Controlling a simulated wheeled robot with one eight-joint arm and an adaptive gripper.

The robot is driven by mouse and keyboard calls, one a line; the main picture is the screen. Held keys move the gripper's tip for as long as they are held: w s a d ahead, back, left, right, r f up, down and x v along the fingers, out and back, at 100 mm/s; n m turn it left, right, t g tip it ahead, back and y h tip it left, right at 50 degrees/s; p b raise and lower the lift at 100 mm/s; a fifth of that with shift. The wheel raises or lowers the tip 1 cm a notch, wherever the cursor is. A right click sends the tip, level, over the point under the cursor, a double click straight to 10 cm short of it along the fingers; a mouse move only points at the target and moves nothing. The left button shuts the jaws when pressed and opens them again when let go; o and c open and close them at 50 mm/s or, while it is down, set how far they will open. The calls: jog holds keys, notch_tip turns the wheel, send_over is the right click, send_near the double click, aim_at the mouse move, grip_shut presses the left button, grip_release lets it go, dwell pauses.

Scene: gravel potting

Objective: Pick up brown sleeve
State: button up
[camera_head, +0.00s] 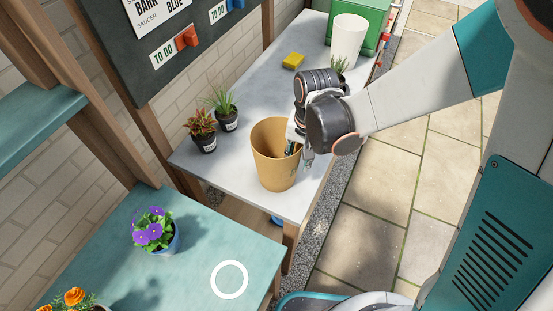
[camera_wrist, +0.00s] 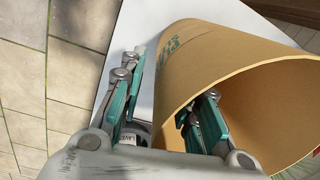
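The brown sleeve (camera_head: 271,173) is a wide, open tube standing on the grey table (camera_head: 225,168) near its front corner. In the wrist view the sleeve (camera_wrist: 215,48) fills the right side, with green print on its outer wall. My gripper (camera_head: 299,152) is at the sleeve's right rim. In the wrist view my gripper (camera_wrist: 172,80) straddles the wall, one finger outside and one inside the opening. The fingers are apart, with a visible gap beside the wall. Contact with the wall cannot be told.
Two small potted plants (camera_head: 203,144) (camera_head: 223,119) stand left of the sleeve. A yellow sponge (camera_head: 293,61), a white pot (camera_head: 346,43) and a green box (camera_head: 371,23) are farther back. A teal table (camera_head: 190,275) in front bears a purple-flowered pot (camera_head: 154,231) and a white ring mark (camera_head: 229,264).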

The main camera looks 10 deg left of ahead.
jog(key=shift+f, duration=0.2)
grip_shut()
